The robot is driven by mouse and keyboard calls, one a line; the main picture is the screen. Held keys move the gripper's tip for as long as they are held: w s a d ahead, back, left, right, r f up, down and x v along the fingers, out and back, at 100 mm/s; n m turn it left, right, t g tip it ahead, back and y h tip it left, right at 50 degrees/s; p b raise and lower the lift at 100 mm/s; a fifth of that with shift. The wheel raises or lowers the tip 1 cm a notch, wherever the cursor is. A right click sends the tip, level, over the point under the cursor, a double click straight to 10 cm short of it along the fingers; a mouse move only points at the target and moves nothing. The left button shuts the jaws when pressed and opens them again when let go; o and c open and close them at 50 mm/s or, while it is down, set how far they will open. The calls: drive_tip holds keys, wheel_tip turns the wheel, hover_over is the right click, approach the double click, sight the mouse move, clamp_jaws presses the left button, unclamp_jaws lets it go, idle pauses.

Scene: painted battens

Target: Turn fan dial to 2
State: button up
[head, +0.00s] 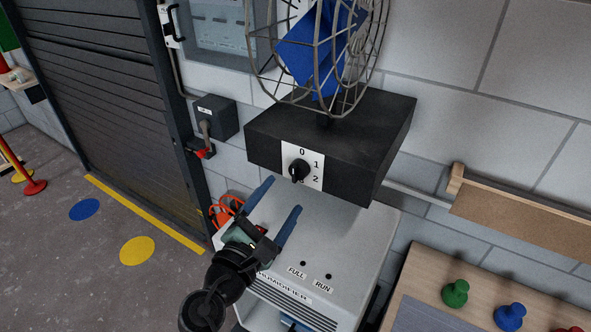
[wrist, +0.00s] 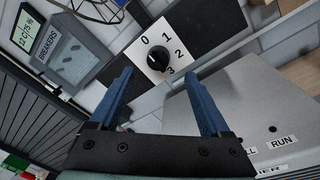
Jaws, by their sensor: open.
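The fan dial (head: 299,171) is a black knob on a white plate, on the front of the fan's black base box (head: 330,135). In the head view I read 0, 1 and 2 beside it. The wrist view shows the dial (wrist: 158,62) with 0, 1, 2 and 3; I cannot tell which number the knob points to. My gripper (head: 282,195) is open and empty, its two blue fingers reaching toward the box, below and apart from the dial. In the wrist view the dial appears between the fingertips (wrist: 158,76).
A pale dehumidifier (head: 345,240) with FULL and RUN labels stands under the gripper. The wire fan cage (head: 330,50) rises above the box. A breaker panel (wrist: 65,50) and a dark wall switch box (head: 215,116) are to the left. A table with colored pegs (head: 455,293) is lower right.

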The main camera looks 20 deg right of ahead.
sight(295, 177)
drive_tip(key=p+x, duration=0.1)
drive_tip(key=x, duration=0.6)
drive_tip(key=shift+w+d, duration=0.1)
drive_tip(key=shift+w, duration=0.15)
clamp_jaws()
drive_tip(key=shift+f, duration=0.1)
